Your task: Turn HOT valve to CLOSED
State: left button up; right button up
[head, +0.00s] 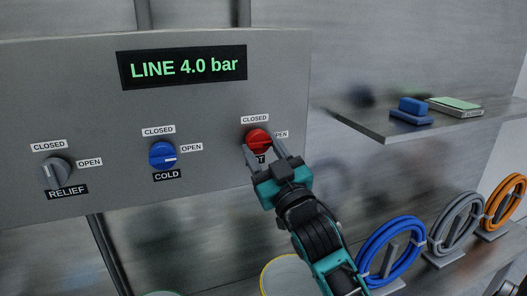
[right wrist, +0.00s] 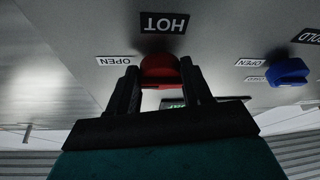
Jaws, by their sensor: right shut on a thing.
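The red HOT valve knob (head: 257,139) is on the right part of the grey panel, with a CLOSED label above it and an OPEN label to its right, partly covered. My right gripper (head: 266,156) is shut on this knob, one finger on each side. In the right wrist view the red knob (right wrist: 159,68) sits between the two fingertips, below the upside-down HOT label (right wrist: 165,22). The gripper hides much of the HOT label in the head view. The knob's exact pointer direction is hard to tell. My left gripper is not in view.
The blue COLD knob (head: 162,155) and grey RELIEF knob (head: 55,172) are on the panel to the left. A display (head: 183,67) reads LINE 4.0 bar. A shelf (head: 400,129) with a blue block juts out at right. Coiled hoses (head: 393,250) stand lower right.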

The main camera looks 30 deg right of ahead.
jog(key=c, duration=0.3)
jog(key=shift+c, duration=0.2)
jog(key=shift+d+r+n+y+p, duration=0.15)
jog(key=shift+n+y+p, duration=0.7)
jog(key=shift+n, duration=0.75)
jog(key=n, duration=0.1)
jog(key=n+y, duration=0.1)
jog(key=n, duration=0.1)
jog(key=shift+d+n+g+y+p, duration=0.1)
jog(key=shift+n+g+y+p, duration=0.2)
jog(key=shift+g, duration=0.1)
jog(key=n, duration=0.2)
jog(key=n+g+y, duration=0.1)
jog(key=n, duration=0.2)
jog(key=n+g+y, duration=0.1)
jog(key=n, duration=0.1)
jog(key=shift+s+d+r+n, duration=0.1)
jog(key=shift+d+r+n, duration=0.1)
jog(key=shift+r+n, duration=0.1)
jog(key=n+g, duration=0.1)
jog(key=n, duration=0.3)
jog(key=n+g, duration=0.1)
jog(key=n, duration=0.1)
jog(key=shift+r+g, duration=0.3)
jog(key=o, duration=1)
